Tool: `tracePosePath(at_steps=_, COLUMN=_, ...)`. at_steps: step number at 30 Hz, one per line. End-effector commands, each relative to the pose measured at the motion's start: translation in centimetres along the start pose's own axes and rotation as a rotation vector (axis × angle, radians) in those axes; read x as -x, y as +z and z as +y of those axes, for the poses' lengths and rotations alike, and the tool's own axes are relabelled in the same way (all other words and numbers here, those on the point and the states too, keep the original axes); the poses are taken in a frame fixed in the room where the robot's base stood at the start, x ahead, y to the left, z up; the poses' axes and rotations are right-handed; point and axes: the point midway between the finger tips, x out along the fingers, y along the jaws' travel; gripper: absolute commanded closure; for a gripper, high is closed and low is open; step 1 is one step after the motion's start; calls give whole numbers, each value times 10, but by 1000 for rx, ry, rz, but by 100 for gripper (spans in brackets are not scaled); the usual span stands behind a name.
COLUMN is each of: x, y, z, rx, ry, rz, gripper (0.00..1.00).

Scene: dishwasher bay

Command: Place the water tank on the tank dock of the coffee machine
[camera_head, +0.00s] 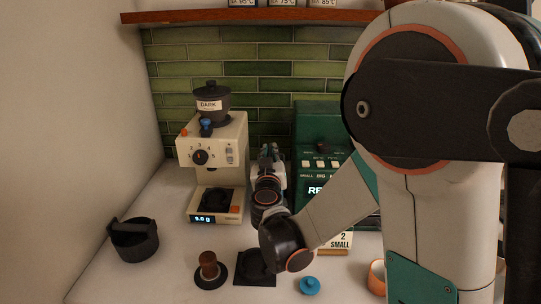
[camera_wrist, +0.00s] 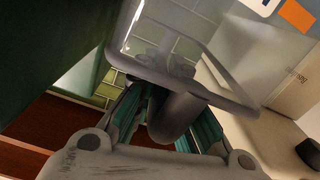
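The clear water tank (camera_wrist: 215,82), with a pale grey rim and a darker grey handle (camera_wrist: 172,118), fills the middle of the wrist view, tilted in the picture. The teal fingers of my gripper (camera_wrist: 165,125) lie on both sides of the handle and appear closed on it. In the head view my gripper (camera_head: 268,156) is between the cream grinder and the green coffee machine (camera_head: 318,125); the tank is not clearly visible there. My arm covers much of the machine's right side. I cannot make out the tank dock.
The cream grinder (camera_head: 240,150) stands close left of my gripper. A black knock box (camera_head: 133,240), a tamper (camera_head: 209,268), a black mat (camera_head: 256,270), a blue-topped item (camera_head: 309,285) and an orange cup (camera_head: 377,278) are on the counter. A wooden shelf (camera_head: 250,16) runs above.

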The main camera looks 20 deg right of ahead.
Motion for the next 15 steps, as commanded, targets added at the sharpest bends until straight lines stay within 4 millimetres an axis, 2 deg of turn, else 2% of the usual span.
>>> tracePosePath(at_steps=7, x=0, y=0, z=0, rx=1, ry=0, rz=0, gripper=65)
tracePosePath(at_steps=15, x=0, y=0, z=0, rx=0, ry=0, rz=0, gripper=65)
